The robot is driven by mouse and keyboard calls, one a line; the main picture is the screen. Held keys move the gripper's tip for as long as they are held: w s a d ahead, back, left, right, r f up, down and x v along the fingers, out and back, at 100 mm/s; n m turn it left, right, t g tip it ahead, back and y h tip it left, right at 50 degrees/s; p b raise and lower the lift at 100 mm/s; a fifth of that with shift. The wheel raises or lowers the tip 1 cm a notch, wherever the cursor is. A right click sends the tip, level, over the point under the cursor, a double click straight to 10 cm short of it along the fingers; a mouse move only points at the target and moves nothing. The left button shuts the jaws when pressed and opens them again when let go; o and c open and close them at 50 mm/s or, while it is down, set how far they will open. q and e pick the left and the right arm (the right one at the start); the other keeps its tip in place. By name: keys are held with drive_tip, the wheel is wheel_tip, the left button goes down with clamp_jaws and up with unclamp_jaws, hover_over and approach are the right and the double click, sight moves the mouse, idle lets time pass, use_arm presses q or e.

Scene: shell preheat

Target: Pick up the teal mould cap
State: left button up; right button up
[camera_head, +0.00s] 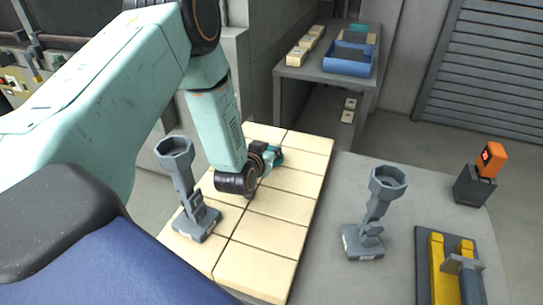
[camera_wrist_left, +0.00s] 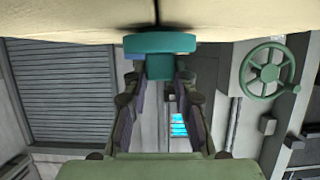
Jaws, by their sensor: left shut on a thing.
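The teal mould cap (camera_wrist_left: 160,43) shows in the left wrist view as a round disc with a narrower block below it. My left gripper (camera_wrist_left: 160,78) is shut on that block, one finger on each side. The disc is close against the cream surface at the top of that view; I cannot tell whether they touch. In the head view my left gripper (camera_head: 268,158) is low over the cream tiled surface (camera_head: 265,234), and a bit of the teal cap (camera_head: 277,157) shows at its tip. The gripper hides most of the cap there. My right gripper is not in view.
Grey stands with hexagonal cups are left (camera_head: 182,190) and right (camera_head: 373,215) of the gripper. An orange tool (camera_head: 491,158) in a dark holder and a yellow fixture (camera_head: 437,270) are at right. A blue tray (camera_head: 347,67) stands on the back table. Grey tabletop (camera_head: 325,225) is partly clear.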

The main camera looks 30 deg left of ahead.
use_arm(q)
drive_tip(key=shift+s+r, duration=0.15)
drive_tip(key=shift+s, duration=0.05)
clamp_jaws()
drive_tip(key=shift+d, duration=0.1)
drive_tip(key=shift+w, duration=0.15)
